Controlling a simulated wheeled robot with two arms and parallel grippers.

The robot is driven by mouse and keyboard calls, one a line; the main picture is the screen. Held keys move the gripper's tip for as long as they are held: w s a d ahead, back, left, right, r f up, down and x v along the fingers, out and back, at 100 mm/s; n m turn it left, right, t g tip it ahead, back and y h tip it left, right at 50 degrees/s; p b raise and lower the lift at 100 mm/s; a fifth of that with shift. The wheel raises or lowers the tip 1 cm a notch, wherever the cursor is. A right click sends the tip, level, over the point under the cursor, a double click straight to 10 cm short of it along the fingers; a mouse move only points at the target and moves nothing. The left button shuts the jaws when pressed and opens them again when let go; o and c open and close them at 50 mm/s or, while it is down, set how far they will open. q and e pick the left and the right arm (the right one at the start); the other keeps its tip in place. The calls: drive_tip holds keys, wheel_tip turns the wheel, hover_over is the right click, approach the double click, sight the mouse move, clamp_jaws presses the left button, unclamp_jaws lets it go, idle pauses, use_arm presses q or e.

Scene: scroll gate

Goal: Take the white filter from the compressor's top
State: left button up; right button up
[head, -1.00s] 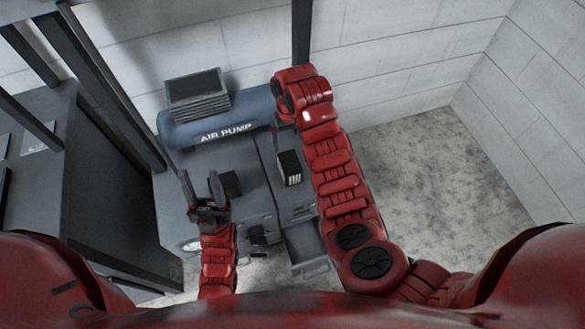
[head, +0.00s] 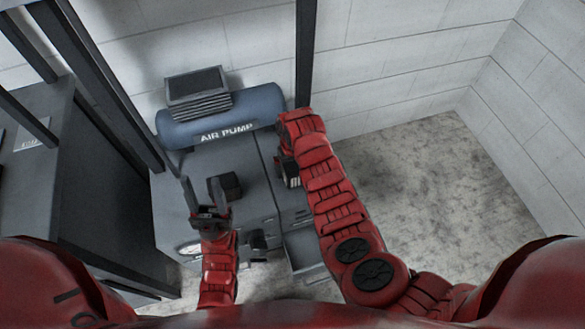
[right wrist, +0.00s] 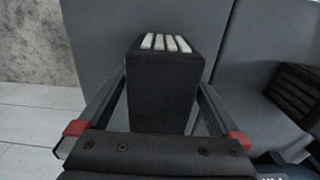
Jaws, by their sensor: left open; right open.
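The white filter looks like a dark block with white bars along its top (right wrist: 160,80). In the right wrist view it stands upright between the fingers of my right gripper (right wrist: 163,92), which is open with one finger on each side; I cannot tell whether they touch it. In the head view the block (head: 291,173) stands on the grey compressor cabinet (head: 258,178), partly hidden by my right arm, which also hides most of the right gripper. My left gripper (head: 207,196) is open and empty over the cabinet's left part.
A second dark block (head: 224,187) sits on the cabinet beside my left gripper. The blue air pump tank (head: 222,116) with a grey finned box (head: 198,92) lies behind. An open drawer (head: 304,249) is at the front. A dark post (head: 304,50) rises behind my right arm.

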drive_tip(key=shift+f, duration=0.3)
drive_tip(key=c, duration=1.4)
drive_tip(key=shift+r, duration=0.15)
